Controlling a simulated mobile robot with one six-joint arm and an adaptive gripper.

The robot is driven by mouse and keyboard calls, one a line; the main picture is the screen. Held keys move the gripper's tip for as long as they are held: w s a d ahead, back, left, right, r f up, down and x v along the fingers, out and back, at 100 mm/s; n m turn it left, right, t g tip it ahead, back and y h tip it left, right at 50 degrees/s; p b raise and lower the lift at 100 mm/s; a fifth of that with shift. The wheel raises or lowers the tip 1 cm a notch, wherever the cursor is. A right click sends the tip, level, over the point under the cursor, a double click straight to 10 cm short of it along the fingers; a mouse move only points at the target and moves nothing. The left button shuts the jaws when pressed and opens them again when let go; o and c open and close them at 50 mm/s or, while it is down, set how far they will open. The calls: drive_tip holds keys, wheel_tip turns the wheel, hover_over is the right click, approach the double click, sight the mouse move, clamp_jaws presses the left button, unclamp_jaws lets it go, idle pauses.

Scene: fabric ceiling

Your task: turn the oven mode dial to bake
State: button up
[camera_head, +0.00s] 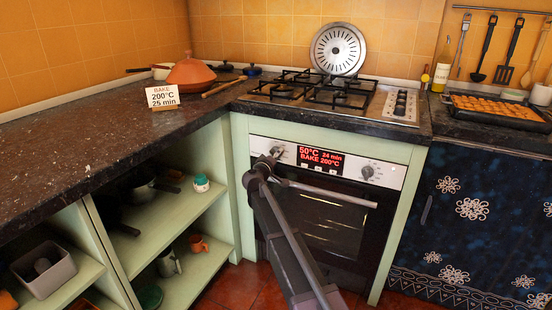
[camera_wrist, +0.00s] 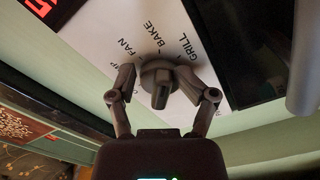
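The oven (camera_head: 325,215) is built in under the counter, door closed. Its lit red display (camera_head: 320,160) reads 50°C, 24 min, BAKE 200°C. The mode dial (camera_wrist: 160,84) is a dark round knob with a raised grip, ringed by the words FAN, BAKE and GRILL. The grip lies roughly in line with BAKE; no pointer mark can be made out. My gripper (camera_wrist: 158,76) has one finger on each side of the dial, tips against its rim. In the head view my gripper (camera_head: 266,162) is at the left of the oven panel, partly covering the dial.
A second knob (camera_head: 368,171) is at the right of the panel. The oven door handle (camera_head: 325,191) runs just below. A card (camera_head: 162,96) on the counter reads BAKE 200°C 25 min. Open shelves (camera_head: 180,220) are left of the oven, a dark patterned curtain (camera_head: 480,220) right.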

drive_tip(key=shift+s, duration=0.2)
drive_tip(key=shift+s+f, duration=0.1)
drive_tip(key=shift+s, duration=0.1)
drive_tip(key=shift+v, duration=0.9)
drive_tip(key=v, duration=1)
drive_tip(key=shift+a, duration=0.1)
drive_tip(key=shift+s+a+r+m+p, duration=0.2)
drive_tip(key=shift+s+a+m, duration=0.1)
drive_tip(key=shift+s+a, duration=0.25)
drive_tip(key=shift+s+a+r+m+p, duration=0.1)
drive_tip(key=shift+s+a+r+m, duration=0.2)
drive_tip(key=shift+s+a, duration=0.25)
